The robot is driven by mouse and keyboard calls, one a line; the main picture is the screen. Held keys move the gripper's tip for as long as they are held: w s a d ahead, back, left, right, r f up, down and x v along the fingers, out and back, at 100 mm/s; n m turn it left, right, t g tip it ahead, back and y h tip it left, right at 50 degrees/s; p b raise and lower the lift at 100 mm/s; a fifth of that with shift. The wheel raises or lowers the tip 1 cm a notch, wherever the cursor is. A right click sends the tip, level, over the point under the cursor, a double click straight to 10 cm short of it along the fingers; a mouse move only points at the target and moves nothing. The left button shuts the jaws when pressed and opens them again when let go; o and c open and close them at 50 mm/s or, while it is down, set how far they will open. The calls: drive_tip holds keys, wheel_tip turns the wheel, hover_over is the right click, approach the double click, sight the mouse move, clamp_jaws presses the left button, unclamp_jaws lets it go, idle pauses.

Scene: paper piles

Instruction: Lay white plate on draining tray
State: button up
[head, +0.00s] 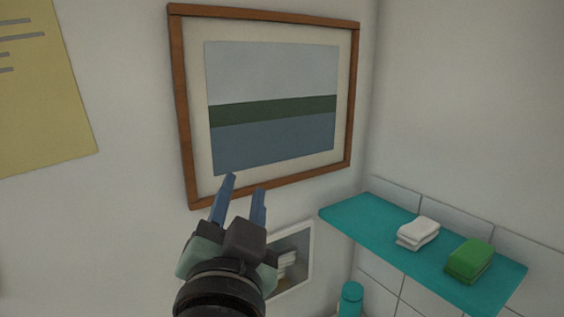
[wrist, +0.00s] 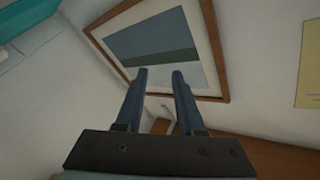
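My gripper (head: 244,184) is raised in front of the wall, below and before the framed picture. Its two blue fingers stand apart with nothing between them, and it also shows open in the wrist view (wrist: 160,72). I see no white plate and no draining tray in either view.
A framed picture (head: 272,72) hangs on the wall behind my gripper. A teal shelf (head: 365,219) at the right holds a folded white cloth (head: 418,233) and a green block (head: 468,260). A teal bottle (head: 350,298) stands below it. A white-framed niche (head: 305,262) is in the wall.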

drive_tip(key=s+d+r+n+t, duration=0.2)
drive_tip(key=s+r, duration=0.4)
drive_tip(key=r, duration=0.3)
drive_tip(key=s+d+r+n+t, duration=0.3)
drive_tip(key=s+r+n+t, duration=0.1)
drive_tip(key=r, duration=0.5)
drive_tip(key=shift+s+r+t, duration=0.15)
drive_tip(key=shift+s+t, duration=0.65)
drive_tip(key=shift+s, duration=0.25)
